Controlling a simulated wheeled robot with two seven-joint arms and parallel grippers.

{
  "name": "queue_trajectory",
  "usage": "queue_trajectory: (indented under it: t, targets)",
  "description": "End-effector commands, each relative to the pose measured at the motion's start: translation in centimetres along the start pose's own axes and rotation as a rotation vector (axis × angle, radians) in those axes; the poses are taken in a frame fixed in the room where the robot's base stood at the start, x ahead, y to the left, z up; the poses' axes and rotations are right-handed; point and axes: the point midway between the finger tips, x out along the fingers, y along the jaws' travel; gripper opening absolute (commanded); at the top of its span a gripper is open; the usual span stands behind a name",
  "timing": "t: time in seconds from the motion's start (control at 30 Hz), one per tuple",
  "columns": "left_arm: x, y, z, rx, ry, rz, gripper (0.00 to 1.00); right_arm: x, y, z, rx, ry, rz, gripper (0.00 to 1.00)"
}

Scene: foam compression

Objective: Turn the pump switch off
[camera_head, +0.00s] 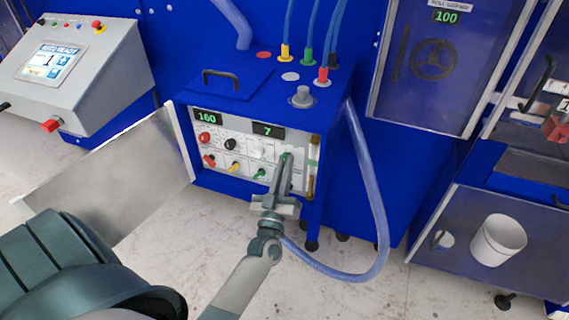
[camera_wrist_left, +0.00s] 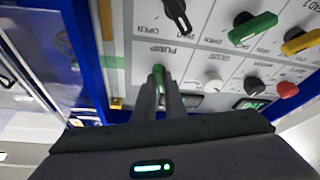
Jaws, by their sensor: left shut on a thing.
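The control panel (camera_head: 230,150) is on the front of the blue machine, with several knobs and switches. The pump switch is green and sits under the 7 display; its green tip shows between my fingertips in the left wrist view (camera_wrist_left: 158,72), beside the label PUMP. My left gripper (camera_head: 285,160) is shut on the pump switch, its fingers against the panel; it also shows in the left wrist view (camera_wrist_left: 161,88). The fingers hide most of the switch, so I cannot tell its position. My right gripper is in neither view.
Red, black and white knobs and red, yellow and green switches (camera_head: 260,173) sit close on the left. An open metal door (camera_head: 120,175) hangs left of the panel. A clear hose (camera_head: 378,225) loops down on the right. A white bucket (camera_head: 498,240) stands further right.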

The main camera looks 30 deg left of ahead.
Motion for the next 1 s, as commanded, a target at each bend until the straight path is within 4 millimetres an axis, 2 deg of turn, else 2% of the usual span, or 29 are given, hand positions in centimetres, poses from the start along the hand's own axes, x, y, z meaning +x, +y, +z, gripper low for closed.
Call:
queue_trajectory:
  t: [0.33,0.87,0.9,0.97,1.0]
  targets:
    - [-0.01,0.11,0.03,-0.176,-0.003,-0.073,0.0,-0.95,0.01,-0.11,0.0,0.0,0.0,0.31]
    - [-0.05,0.07,0.1,-0.21,-0.003,-0.087,0.0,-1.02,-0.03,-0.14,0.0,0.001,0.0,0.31]
    - [-0.05,0.07,0.1,-0.21,-0.003,-0.087,0.15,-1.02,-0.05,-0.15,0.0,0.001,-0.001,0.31]
    - [-0.05,0.07,0.09,-0.209,-0.003,-0.087,0.29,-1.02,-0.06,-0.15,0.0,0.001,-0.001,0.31]
    - [-0.04,0.07,0.08,-0.209,-0.002,-0.086,0.29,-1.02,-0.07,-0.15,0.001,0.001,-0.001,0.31]
